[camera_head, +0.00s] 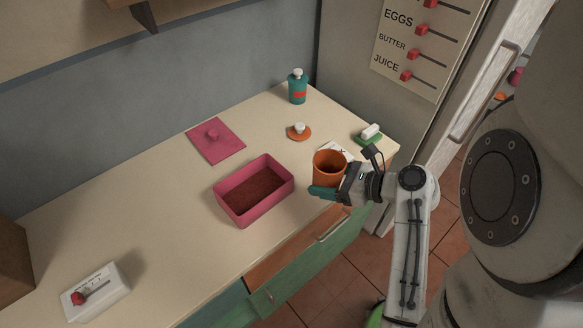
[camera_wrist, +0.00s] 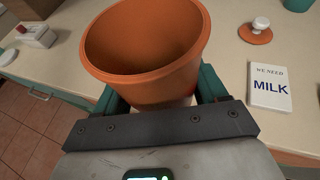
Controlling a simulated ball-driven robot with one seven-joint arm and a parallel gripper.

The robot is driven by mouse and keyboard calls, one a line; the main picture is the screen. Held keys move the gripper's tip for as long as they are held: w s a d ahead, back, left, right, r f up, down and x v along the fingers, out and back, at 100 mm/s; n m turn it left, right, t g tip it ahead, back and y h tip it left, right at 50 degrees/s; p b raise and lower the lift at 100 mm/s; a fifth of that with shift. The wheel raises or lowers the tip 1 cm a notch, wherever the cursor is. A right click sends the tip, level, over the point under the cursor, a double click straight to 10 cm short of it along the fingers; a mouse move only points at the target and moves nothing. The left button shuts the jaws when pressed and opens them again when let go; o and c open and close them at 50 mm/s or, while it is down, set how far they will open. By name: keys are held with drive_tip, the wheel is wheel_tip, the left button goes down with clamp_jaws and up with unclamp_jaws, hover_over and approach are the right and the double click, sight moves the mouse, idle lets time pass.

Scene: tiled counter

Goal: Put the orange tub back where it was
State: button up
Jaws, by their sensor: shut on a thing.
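The orange tub (camera_head: 329,165) is upright and without its lid, near the counter's front edge at the right. My gripper (camera_head: 322,190) is shut on it from the front right. In the wrist view the tub (camera_wrist: 147,45) fills the upper middle, between my teal fingers, and its inside looks empty. Its base is hidden, so I cannot tell whether it touches the counter. A round orange lid with a white knob (camera_head: 299,131) lies on the counter behind the tub; it also shows in the wrist view (camera_wrist: 257,34).
A pink box with brown contents (camera_head: 232,215) stands left of the tub, its pink lid (camera_head: 215,142) behind it. A MILK card (camera_wrist: 269,88) lies right of the tub. A teal bottle (camera_head: 297,90), a green sponge holder (camera_head: 367,139) and a white switch box (camera_head: 95,292) stand farther off.

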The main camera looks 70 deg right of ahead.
drive_tip(key=shift+s+d+r, duration=0.2)
drive_tip(key=shift+d+r, duration=0.15)
drive_tip(key=shift+r, duration=0.1)
drive_tip(key=shift+s+d+r, duration=0.15)
drive_tip(key=shift+d+r, duration=0.15)
drive_tip(key=shift+r, duration=0.15)
drive_tip(key=shift+w+d, duration=0.2)
drive_tip(key=shift+d, duration=0.1)
drive_tip(key=w+d+f, duration=0.4)
drive_tip(key=w+d, duration=0.2)
hover_over(301, 171)
drive_tip(key=f, duration=0.4)
drive_tip(key=shift+s+a+f, duration=0.2)
drive_tip(key=shift+s+f, duration=0.1)
drive_tip(key=shift+w+d+f, duration=0.2)
drive_tip(key=shift+w+f, duration=0.05)
drive_tip(key=shift+f, duration=0.2)
drive_tip(key=shift+w+f, duration=0.1)
drive_tip(key=shift+f, duration=1.5)
drive_tip(key=o, duration=1.1)
drive_tip(key=shift+f, duration=0.1)
drive_tip(key=shift+c, duration=0.2)
